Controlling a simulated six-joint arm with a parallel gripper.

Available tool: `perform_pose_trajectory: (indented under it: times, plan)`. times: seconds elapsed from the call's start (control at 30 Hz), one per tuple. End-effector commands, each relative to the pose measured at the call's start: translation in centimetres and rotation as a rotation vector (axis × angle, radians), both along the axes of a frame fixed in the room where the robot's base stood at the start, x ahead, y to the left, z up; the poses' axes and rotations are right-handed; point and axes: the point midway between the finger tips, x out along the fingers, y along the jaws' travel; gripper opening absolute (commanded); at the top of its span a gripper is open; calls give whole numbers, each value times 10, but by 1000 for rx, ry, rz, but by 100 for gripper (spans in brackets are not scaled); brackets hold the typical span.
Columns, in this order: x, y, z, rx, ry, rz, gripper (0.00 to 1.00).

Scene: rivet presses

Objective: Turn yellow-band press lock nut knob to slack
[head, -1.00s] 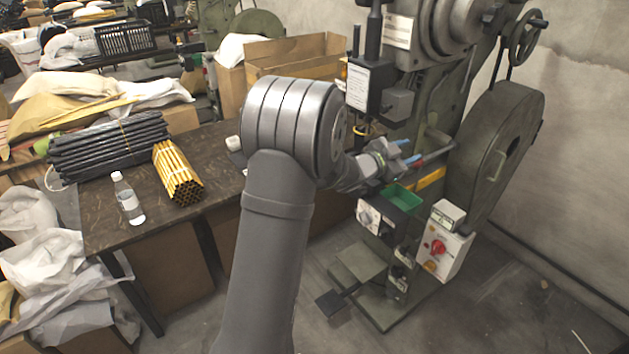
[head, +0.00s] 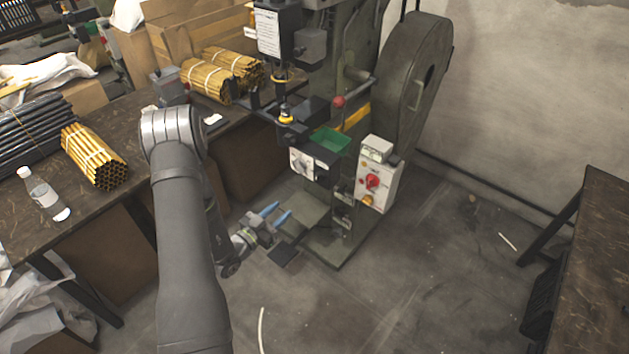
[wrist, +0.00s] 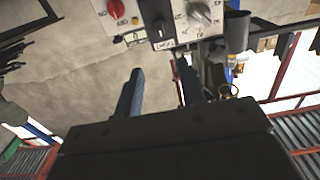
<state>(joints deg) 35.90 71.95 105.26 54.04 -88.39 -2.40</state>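The press (head: 352,60) stands in the middle of the head view, with a yellow band (head: 356,117) across its frame. Below its green tray (head: 331,140), a pale panel with a dark knob (head: 303,162) faces me; it may be the lock nut knob. The wrist view shows a pale panel with a grey pointer knob (wrist: 200,14) at the top; its small lettering is not clear enough to read. My gripper (head: 277,214) is below and left of the panel, apart from it. Its two blue fingers are spread with nothing between them, as the wrist view (wrist: 161,70) also shows.
A control box with a red knob (head: 372,181) hangs right of the panel. A foot pedal (head: 284,256) is on the floor beneath my gripper. A table (head: 112,215) with yellow rod bundles (head: 95,157) stands left; another table (head: 606,265) is at right.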

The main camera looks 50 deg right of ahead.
Motion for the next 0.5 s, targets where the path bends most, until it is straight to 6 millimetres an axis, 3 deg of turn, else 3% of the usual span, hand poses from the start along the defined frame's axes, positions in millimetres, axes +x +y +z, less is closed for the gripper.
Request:
perform_pose_trajectory:
  times: [0.17, 0.5]
  plan:
    - [-2, -28, 1, -1, -4, -6, 36]
    - [-1, -103, 1, -2, -5, -5, 36]
